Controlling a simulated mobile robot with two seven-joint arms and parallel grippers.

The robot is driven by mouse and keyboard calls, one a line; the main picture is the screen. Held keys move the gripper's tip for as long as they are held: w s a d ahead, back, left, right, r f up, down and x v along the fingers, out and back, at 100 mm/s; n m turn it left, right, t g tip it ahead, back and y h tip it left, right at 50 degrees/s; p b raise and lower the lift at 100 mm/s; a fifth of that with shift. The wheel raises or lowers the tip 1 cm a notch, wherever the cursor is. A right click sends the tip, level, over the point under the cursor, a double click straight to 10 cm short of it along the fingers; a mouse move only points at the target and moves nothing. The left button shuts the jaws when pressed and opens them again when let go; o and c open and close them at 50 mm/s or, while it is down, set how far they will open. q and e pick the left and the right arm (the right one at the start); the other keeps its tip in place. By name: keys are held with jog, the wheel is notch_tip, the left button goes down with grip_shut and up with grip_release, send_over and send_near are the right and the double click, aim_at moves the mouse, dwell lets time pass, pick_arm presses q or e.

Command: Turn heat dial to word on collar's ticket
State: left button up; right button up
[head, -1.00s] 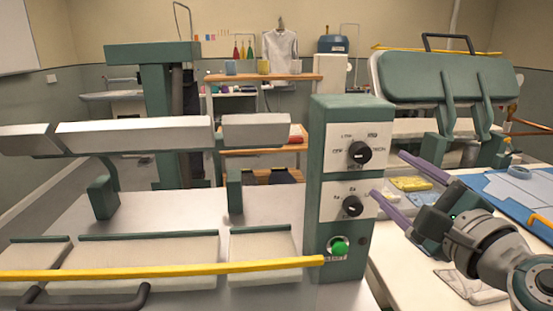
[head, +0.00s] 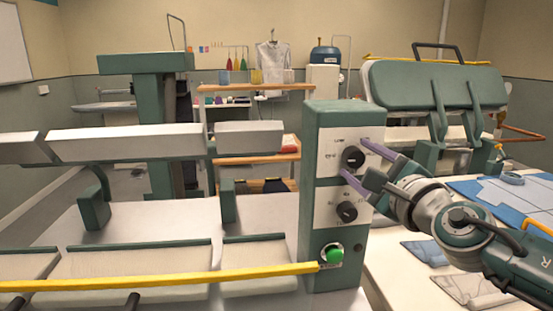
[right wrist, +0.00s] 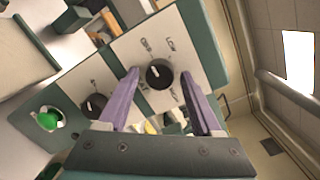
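A green control box (head: 311,140) with white panels carries two black dials. The upper dial (head: 352,157) has small words around it that I cannot read surely; it also shows in the right wrist view (right wrist: 160,74). The lower dial (head: 346,211) has small marks around it. My right gripper (head: 353,156) has its purple fingers on either side of the upper dial. In the right wrist view the fingers (right wrist: 160,73) stand apart with the dial between them and gaps visible. A white shirt (head: 273,60) hangs at the back; no ticket is legible on its collar. My left gripper is not in view.
A green button (head: 332,254) sits below the dials. A yellow bar (head: 160,279) runs along the press front at left. A padded press (head: 430,84) stands behind at right. Blue cloth (head: 500,195) lies on the table at right.

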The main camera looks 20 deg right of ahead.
grip_shut()
dwell(0.3)
